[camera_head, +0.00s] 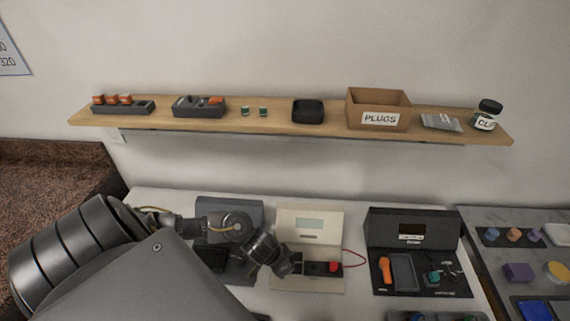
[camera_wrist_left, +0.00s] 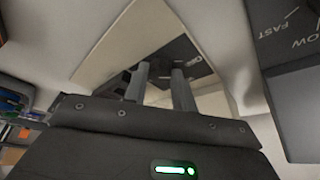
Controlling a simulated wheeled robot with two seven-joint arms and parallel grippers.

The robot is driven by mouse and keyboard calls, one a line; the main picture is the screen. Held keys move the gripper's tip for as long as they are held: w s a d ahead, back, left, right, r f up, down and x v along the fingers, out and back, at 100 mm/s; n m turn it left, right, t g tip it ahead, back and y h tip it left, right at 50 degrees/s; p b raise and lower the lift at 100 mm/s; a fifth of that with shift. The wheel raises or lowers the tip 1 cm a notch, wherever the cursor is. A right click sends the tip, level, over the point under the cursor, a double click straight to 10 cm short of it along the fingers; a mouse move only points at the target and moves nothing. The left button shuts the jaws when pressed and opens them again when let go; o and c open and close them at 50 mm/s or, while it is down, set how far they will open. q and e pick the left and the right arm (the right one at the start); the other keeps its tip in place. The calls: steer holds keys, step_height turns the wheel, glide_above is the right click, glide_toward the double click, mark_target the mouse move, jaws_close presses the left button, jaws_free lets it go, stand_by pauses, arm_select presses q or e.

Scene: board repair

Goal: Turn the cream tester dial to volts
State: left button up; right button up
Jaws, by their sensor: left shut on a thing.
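The cream tester (camera_head: 311,218) stands on the white bench, with a small display on its upright panel and a black strip on its base. A red knob or button (camera_head: 334,267) sits at the right of that strip. My left gripper (camera_head: 297,264) reaches down to the left part of the strip and covers the dial there. In the left wrist view its two fingers (camera_wrist_left: 160,88) meet the dark, white-lettered face (camera_wrist_left: 178,52) of the cream tester (camera_wrist_left: 112,42), shut on the dial, which is mostly hidden. The dial's pointer cannot be seen. My right gripper is out of view.
A grey device (camera_head: 229,207) stands close left of the tester, partly behind my arm. A black case (camera_head: 412,224) with an orange-handled tool stands to the right. A red wire (camera_head: 354,258) loops between. A wooden shelf (camera_head: 275,121) with boxes hangs above.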

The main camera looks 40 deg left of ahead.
arm_select(q)
steer(key=m, duration=0.1)
steer(key=m+h+p, duration=0.1)
steer(key=shift+w+a+r+m, duration=0.1)
steer(key=shift+a+r+m, duration=0.05)
steer(key=shift+m, duration=0.25)
steer(key=m+h+p, duration=0.1)
steer(key=m, duration=0.1)
steer(key=shift+w+a+m+g, duration=0.1)
steer(key=shift+m+g, duration=0.2)
steer(key=shift+g, duration=0.1)
steer(key=shift+w+m+g+h+p, duration=0.1)
steer(key=shift+m+g+h+p, duration=0.25)
steer(key=shift+m, duration=0.85)
steer(key=shift+m+g, duration=0.45)
steer(key=shift+m, duration=0.65)
steer(key=o, duration=1)
